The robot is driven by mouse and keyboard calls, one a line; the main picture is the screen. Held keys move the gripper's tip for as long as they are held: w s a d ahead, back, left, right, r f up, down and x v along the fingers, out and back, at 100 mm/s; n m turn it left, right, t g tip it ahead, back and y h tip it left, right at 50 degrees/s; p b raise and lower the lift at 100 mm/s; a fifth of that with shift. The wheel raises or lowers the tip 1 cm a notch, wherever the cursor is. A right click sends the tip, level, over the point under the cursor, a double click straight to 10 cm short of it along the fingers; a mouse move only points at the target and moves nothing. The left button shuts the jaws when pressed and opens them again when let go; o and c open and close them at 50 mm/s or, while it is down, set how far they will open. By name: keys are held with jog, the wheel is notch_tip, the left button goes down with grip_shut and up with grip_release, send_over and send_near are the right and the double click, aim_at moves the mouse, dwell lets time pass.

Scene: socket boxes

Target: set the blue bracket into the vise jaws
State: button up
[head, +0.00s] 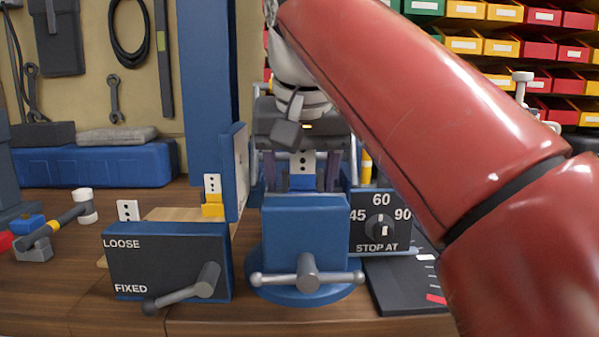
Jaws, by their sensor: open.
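The blue bracket (302,183) shows a blue lower part and a pale upright plate with dark holes. It stands upright just behind the top of the blue vise (305,230), and its lower end is hidden by the vise's front block. I cannot tell how deep it sits between the jaws. My gripper (302,178) points down above the vise. Its dark fingers are apart, one on each side of the bracket, and do not visibly touch it. The vise handle bar (307,275) lies level across the front.
A LOOSE/FIXED box (167,265) with a lever stands left of the vise. A yellow bracket (212,200) is by a tall blue column (207,95). A STOP AT dial (381,222) stands right. A hammer (60,222) lies far left. My red arm hides much of the right.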

jog(key=p+v, duration=0.3)
jog(key=v, duration=0.3)
jog(key=shift+s+d+r, duration=0.1)
jog(key=shift+r, duration=0.15)
jog(key=shift+s+r+p, duration=0.3)
jog(key=shift+r+p, duration=0.05)
jog(key=shift+r, duration=0.2)
jog(key=shift+s, duration=0.1)
